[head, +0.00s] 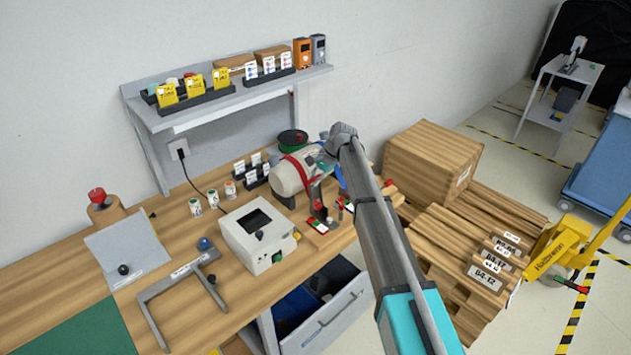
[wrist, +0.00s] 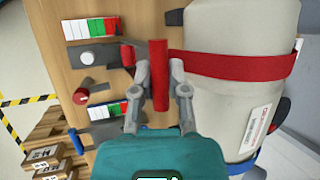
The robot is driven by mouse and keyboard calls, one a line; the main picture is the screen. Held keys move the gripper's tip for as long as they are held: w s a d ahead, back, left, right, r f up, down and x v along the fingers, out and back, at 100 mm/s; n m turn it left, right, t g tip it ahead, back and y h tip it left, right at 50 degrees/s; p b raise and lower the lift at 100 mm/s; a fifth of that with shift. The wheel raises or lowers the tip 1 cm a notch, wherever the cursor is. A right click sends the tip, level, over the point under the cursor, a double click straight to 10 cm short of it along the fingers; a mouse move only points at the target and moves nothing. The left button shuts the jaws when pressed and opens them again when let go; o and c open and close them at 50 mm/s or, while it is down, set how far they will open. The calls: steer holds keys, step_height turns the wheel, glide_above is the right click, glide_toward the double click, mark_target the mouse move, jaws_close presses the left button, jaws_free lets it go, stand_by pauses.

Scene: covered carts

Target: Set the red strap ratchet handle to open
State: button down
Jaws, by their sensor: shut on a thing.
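A pale grey cylinder (wrist: 213,95) lies on the bench with a red strap (wrist: 225,62) around it. The red strap ratchet handle (wrist: 158,80) is a red bar beside the cylinder, at the strap's end. My gripper (wrist: 158,72) is shut on this handle, one grey finger on each side. In the head view the cylinder (head: 287,181) and the red strap (head: 303,170) show beside my arm, but the grip itself is hidden. A plate with white, green and red fields (wrist: 92,28) lies near the handle. The handle's exact angle is hard to tell.
A blue strap (wrist: 240,166) crosses the same cylinder. Another red lever (wrist: 82,93) and a second coloured plate (wrist: 108,110) lie close by. A white device (head: 258,235) stands left of the cylinder, and wooden pallets (head: 470,255) stand to the right.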

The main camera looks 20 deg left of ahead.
steer(key=shift+w+a+f, duration=0.2)
steer(key=shift+w+a, duration=0.25)
steer(key=shift+a, duration=0.3)
steer(key=c, duration=0.9)
jaws_free()
steer(key=shift+s, duration=0.1)
steer(key=s+d+n+t+h, duration=0.1)
steer(key=s+d, duration=0.3)
steer(key=d, duration=0.6)
steer(key=s+d+n, duration=0.1)
steer(key=s+d, duration=0.2)
steer(key=d, duration=0.7)
steer(key=s+d+n+t+h, duration=0.1)
steer(key=s+d, duration=0.3)
steer(key=d, duration=0.6)
steer(key=s+d+h, duration=0.1)
steer(key=s+d, duration=0.4)
steer(key=d, duration=0.1)
steer(key=s+d+f+n+h, duration=0.1)
steer(key=s+d, duration=0.4)
steer(key=d, duration=0.2)
steer(key=s+d+f+h, duration=0.1)
steer(key=s+d, duration=0.5)
steer(key=d, duration=0.1)
steer(key=shift+d+f+n, duration=0.1)
steer(key=shift+d+n, duration=0.15)
steer(key=shift+n, duration=0.05)
